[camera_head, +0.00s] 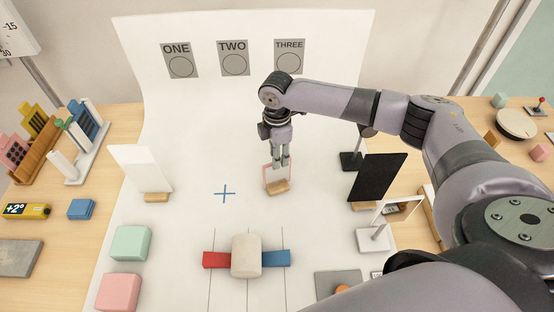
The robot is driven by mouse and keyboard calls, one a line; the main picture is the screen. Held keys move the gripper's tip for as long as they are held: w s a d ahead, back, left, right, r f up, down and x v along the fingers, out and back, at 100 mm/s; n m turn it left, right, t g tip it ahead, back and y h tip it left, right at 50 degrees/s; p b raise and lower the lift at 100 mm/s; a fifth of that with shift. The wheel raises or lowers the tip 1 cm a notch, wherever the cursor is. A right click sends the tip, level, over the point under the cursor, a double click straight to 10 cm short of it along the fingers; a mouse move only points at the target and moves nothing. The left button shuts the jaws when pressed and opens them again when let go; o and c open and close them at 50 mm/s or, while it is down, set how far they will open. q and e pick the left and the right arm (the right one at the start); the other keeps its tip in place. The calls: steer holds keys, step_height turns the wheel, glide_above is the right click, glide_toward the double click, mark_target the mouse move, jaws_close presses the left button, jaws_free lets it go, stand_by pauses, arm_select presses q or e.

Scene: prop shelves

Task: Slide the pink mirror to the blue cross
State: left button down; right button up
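The pink mirror (277,176) is a small upright pane with a pink frame on a wooden base (278,187). It stands on the white sheet, right of the middle. The blue cross (225,194) is a thin mark on the sheet, to the left of the mirror and slightly nearer to me. My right gripper (281,162) points down at the mirror's top edge, its fingertips close together. I cannot tell whether they touch or grasp the frame. My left gripper is not in view.
A white panel (139,168) stands left of the cross, and a black panel (378,177) stands right of the mirror. A beige cylinder (245,256) lies between red and blue blocks nearer me. The sheet between mirror and cross is clear.

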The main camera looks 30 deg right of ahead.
glide_above(277, 175)
steer(key=shift+w+d+f, duration=0.1)
steer(key=shift+w+f, duration=0.05)
steer(key=shift+f, duration=0.9)
steer(key=shift+w+f, duration=0.1)
steer(key=shift+f, duration=0.9)
jaws_close()
